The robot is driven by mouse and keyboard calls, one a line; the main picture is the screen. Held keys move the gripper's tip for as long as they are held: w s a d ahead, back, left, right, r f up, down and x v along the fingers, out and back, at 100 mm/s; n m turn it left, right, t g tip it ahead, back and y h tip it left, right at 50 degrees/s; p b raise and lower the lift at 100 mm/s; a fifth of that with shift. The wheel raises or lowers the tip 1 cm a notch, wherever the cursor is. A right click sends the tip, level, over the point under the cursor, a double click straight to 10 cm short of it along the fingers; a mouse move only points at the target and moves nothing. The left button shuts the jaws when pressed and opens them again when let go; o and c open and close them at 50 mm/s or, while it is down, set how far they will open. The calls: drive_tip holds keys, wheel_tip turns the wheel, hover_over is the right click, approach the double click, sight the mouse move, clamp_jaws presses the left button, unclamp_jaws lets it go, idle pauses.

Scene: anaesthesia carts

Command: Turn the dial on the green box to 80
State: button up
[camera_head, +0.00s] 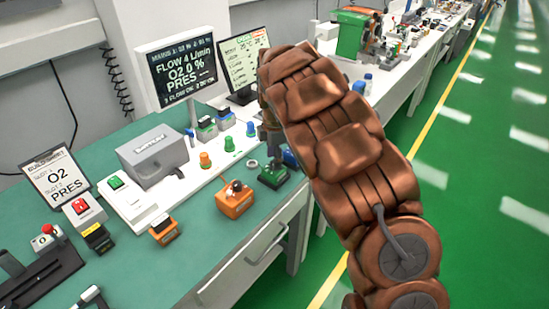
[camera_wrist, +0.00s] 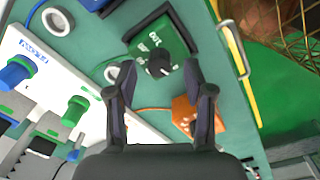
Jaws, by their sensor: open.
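The green box (camera_wrist: 177,38) with a black dial (camera_wrist: 159,62) and small white markings lies ahead of my gripper in the wrist view. The markings are too small to read surely, and so is the dial's setting. In the head view the green box (camera_head: 272,177) sits near the front edge of the green-topped bench. My gripper (camera_wrist: 160,75) is open, with one finger on each side of the dial in the picture. I see no clear contact with it. In the head view my arm largely hides the gripper.
An orange box (camera_head: 235,199) with a knob stands left of the green box; it also shows in the wrist view (camera_wrist: 185,112). A white ring (camera_wrist: 58,20) lies nearby. A white panel (camera_head: 190,187) with colored knobs and two screens stand behind. A drawer handle (camera_head: 268,246) juts from the bench front.

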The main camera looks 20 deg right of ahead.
drive_tip(key=shift+f, duration=0.75)
clamp_jaws()
